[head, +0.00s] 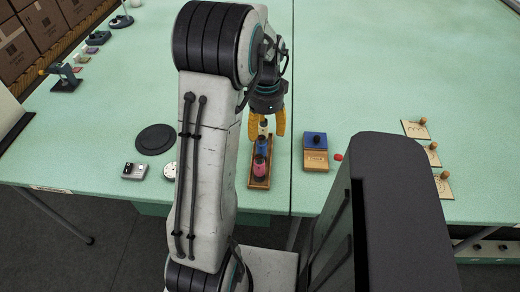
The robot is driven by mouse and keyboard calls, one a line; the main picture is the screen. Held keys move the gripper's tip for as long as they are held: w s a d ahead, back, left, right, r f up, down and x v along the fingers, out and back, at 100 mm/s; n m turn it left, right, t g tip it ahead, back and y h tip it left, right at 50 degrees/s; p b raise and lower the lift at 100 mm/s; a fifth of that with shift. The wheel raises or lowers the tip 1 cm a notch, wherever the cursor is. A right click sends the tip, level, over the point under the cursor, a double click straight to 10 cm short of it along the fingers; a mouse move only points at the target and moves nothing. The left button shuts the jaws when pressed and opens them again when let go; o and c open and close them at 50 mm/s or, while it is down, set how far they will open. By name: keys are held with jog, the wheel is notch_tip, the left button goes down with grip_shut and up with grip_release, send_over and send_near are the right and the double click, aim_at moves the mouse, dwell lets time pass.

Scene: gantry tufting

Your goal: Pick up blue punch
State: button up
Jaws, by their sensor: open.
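A narrow wooden tray (251,180) on the green table holds a row of small punches. The blue punch (262,145) stands in the middle of the row. A pink-red punch (260,166) is at its near end and a pale one (264,127) at its far end. My gripper (268,123), with yellow fingers, is open and points down over the far part of the tray. Its fingers appear on either side of the pale punch, just beyond the blue one. I cannot tell their height above the tray.
A wooden box with a blue block (316,139) stands right of the tray, with a red ball (338,157) beside it. A dark disc (156,139) lies left. Wooden boards with knobs (416,129) lie at right. The table beyond my gripper is clear.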

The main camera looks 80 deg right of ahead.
aim_at(262, 138)
jog(key=shift+m, duration=0.9)
jog(key=shift+f, duration=0.25)
jog(key=shift+w+f, duration=0.1)
jog(key=shift+f, duration=0.8)
jog(key=f, duration=0.1)
jog(key=w+f, duration=0.1)
jog(key=f, duration=0.1)
jog(key=shift+d+f, duration=0.1)
jog(key=shift+f, duration=0.2)
jog(key=shift+s+f, duration=0.1)
jog(key=shift+f, duration=0.65)
grip_shut()
